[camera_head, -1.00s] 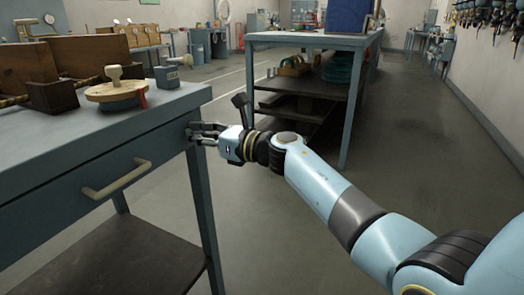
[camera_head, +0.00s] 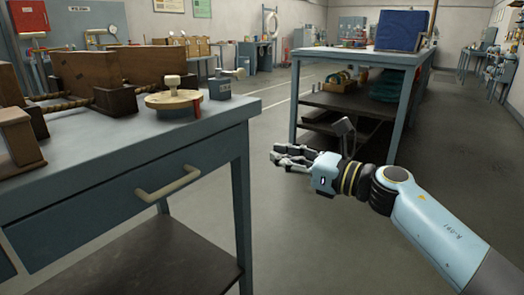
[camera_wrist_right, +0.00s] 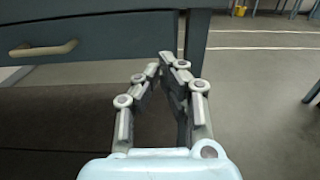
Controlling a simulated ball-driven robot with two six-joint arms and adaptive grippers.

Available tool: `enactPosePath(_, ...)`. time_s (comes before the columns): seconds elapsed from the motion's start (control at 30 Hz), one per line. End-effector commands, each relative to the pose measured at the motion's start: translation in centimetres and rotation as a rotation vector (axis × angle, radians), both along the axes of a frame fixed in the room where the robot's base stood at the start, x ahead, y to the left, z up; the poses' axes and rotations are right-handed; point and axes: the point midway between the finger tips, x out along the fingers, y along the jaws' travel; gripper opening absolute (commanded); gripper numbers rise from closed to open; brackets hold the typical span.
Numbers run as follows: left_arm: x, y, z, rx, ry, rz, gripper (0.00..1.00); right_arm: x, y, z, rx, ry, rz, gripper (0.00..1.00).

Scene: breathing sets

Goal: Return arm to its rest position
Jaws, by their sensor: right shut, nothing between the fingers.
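My right gripper (camera_head: 277,157) is in the middle of the head view, on an arm that comes in from the lower right. It is in free air to the right of the workbench (camera_head: 200,125), apart from the bench's front leg. In the right wrist view the fingers (camera_wrist_right: 167,60) come together at the tips with nothing between them. The bench drawer and its handle (camera_wrist_right: 43,48) lie ahead and to the left there. My left gripper is in neither view.
A round wooden lid with a knob (camera_head: 173,99), a small grey box (camera_head: 220,90) and dark wooden stands (camera_head: 95,75) are on the bench. A second table (camera_head: 350,58) with a blue box (camera_head: 401,30) stands behind. Open floor (camera_head: 330,250) lies to the right.

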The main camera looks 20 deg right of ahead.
Motion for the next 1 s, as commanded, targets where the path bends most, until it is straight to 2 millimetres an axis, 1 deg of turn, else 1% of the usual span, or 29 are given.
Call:
enactPosePath(0.03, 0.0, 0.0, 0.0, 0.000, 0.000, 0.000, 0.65, -0.6, -0.5, -0.1, -0.002, 0.001, -0.001, 0.00)
enactPosePath(0.1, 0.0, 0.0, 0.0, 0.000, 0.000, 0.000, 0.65, -1.0, -0.9, -0.1, -0.002, 0.001, -0.001, 0.00)
enactPosePath(0.27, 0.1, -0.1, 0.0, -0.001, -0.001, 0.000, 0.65, -1.6, -1.1, -0.1, 0.001, 0.003, -0.001, 0.00)
enactPosePath(0.33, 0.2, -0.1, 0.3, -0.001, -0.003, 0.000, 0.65, -2.4, -1.0, -1.0, 0.005, 0.026, 0.000, 0.00)
enactPosePath(0.37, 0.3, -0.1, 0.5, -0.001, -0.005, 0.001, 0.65, -2.9, -0.8, -1.7, 0.011, 0.044, -0.001, 0.00)
enactPosePath(0.47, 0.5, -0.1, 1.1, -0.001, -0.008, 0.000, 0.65, -5.2, -0.9, -6.5, 0.073, 0.165, -0.024, 0.00)
enactPosePath(0.5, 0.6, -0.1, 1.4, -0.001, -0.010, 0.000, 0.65, -6.4, -1.2, -9.1, 0.141, 0.243, -0.056, 0.00)
enactPosePath(0.57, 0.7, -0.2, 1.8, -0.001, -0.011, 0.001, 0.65, -8.4, -2.2, -13.5, 0.288, 0.389, -0.139, 0.00)
enactPosePath(0.6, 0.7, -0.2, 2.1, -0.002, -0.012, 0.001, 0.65, -10.0, -3.0, -16.5, 0.401, 0.492, -0.209, 0.00)
enactPosePath(0.67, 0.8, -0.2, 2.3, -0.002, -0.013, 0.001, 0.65, -12.4, -4.3, -20.7, 0.570, 0.639, -0.325, 0.00)
enactPosePath(0.7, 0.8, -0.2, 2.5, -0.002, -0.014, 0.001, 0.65, -14.3, -5.1, -23.4, 0.679, 0.729, -0.409, 0.00)
enactPosePath(0.77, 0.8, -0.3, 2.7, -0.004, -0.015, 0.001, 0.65, -17.4, -6.4, -27.3, 0.839, 0.854, -0.540, 0.00)
enactPosePath(0.8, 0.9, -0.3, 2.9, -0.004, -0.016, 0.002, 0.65, -19.6, -7.1, -29.8, 0.943, 0.928, -0.632, 0.00)
enactPosePath(0.87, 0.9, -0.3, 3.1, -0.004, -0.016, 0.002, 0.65, -23.2, -8.2, -33.2, 1.094, 1.027, -0.776, 0.00)
enactPosePath(0.9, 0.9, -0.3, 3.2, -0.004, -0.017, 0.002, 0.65, -25.9, -8.8, -35.3, 1.191, 1.084, -0.877, 0.00)
enactPosePath(0.97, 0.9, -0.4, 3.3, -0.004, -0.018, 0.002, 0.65, -29.9, -9.6, -38.2, 1.337, 1.156, -1.035, 0.00)
enactPosePath(1.0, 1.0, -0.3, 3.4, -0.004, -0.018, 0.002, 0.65, -32.8, -10.0, -40.0, 1.432, 1.195, -1.146, 0.00)
